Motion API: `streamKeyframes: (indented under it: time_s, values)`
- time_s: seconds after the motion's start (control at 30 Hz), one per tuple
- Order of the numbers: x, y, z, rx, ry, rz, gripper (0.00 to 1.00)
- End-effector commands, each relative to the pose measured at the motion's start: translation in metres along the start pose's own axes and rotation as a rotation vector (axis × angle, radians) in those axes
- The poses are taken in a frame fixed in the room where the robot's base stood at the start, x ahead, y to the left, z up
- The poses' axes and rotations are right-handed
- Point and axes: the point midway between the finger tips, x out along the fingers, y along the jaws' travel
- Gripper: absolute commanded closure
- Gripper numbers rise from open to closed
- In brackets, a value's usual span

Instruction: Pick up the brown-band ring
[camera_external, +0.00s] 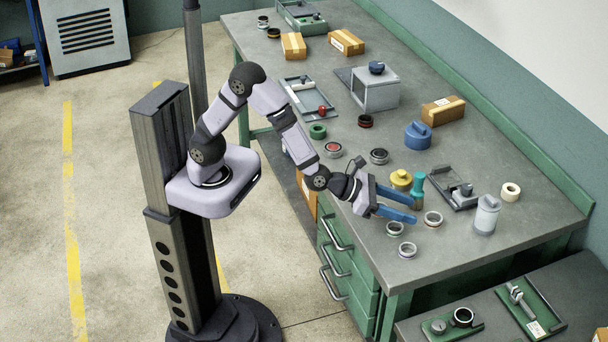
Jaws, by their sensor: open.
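A pale ring with a brownish band (433,219) lies flat on the grey workbench (350,215), near its front right part. It looks like the brown-band ring, though the band is small at this size. My gripper (413,209) has two blue fingers spread apart with nothing between them. The fingertips point right, toward this ring, and stop just left of it. I cannot tell their exact height above the bench. Two other pale rings, one (394,228) below the fingers and one (407,250) nearer the front edge, lie close by.
A yellow knobbed part (401,180) and a teal bottle-shaped part (418,191) stand just behind the fingers. A grey-white canister (486,215) and a dark fixture (455,188) are to the right. A blue canister (417,135) and cardboard boxes stand farther back. The bench's right front is clear.

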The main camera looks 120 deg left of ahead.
Motion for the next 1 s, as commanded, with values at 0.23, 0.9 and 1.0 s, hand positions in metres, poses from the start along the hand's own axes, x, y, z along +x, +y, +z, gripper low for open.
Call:
streamKeyframes:
  time_s: [0.23, 0.9, 1.0]
  values:
    - [0.010, 0.000, 0.001, 0.000, 0.001, 0.001, 0.50]
    - [0.049, -0.002, 0.003, -0.002, 0.002, 0.002, 0.50]
    - [0.060, -0.002, 0.002, -0.002, 0.001, 0.002, 0.50]
